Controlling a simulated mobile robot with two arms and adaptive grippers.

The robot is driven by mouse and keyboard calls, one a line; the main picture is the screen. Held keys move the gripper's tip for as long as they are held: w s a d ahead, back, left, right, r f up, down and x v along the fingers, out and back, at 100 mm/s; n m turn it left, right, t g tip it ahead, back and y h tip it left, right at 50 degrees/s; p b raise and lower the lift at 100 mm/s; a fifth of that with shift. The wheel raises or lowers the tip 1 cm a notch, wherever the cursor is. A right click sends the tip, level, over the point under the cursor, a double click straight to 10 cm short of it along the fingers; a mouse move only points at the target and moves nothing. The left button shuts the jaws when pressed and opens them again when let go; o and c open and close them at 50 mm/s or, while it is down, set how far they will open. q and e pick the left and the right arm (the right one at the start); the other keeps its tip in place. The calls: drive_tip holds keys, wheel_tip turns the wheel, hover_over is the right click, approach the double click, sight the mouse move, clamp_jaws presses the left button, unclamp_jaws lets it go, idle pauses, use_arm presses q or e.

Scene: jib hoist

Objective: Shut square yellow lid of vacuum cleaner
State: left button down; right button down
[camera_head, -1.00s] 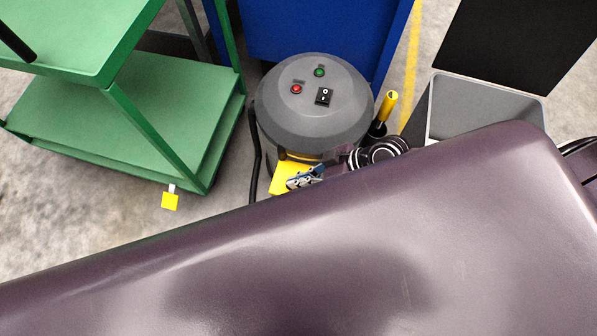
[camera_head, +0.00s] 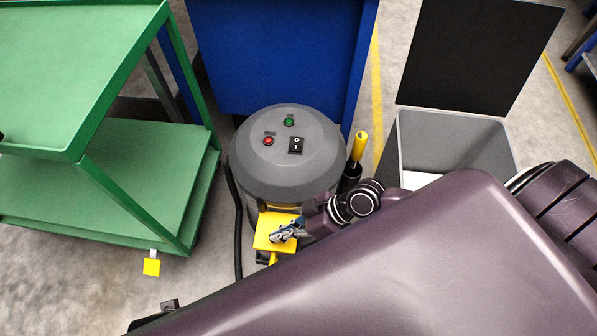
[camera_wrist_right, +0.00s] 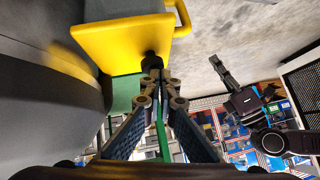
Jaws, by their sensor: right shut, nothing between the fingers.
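The vacuum cleaner (camera_head: 290,160) is a round grey drum with a domed top, standing on the floor. Its square yellow lid (camera_head: 264,238) sticks out from the front side, with a small yellow handle below. The lid also shows large in the right wrist view (camera_wrist_right: 115,45), standing out from the grey body. My right gripper (camera_head: 283,235) is shut and empty, its fingertips at the lid. In the right wrist view the tips (camera_wrist_right: 152,65) overlap the lid's edge; I cannot tell whether they touch. My left gripper (camera_wrist_right: 225,72) shows small in the right wrist view; its fingers are unclear.
A green shelf cart (camera_head: 120,180) with a yellow tag stands at the left. A blue cabinet (camera_head: 275,60) is behind the vacuum. A grey bin (camera_head: 455,135) with its black lid raised stands at the right. A black hose (camera_head: 236,225) runs down the vacuum's left side.

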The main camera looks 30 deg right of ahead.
drive_tip(key=v, duration=1.1)
drive_tip(key=shift+d+r, duration=0.25)
drive_tip(key=shift+d, duration=0.05)
drive_tip(key=shift+s, duration=0.1)
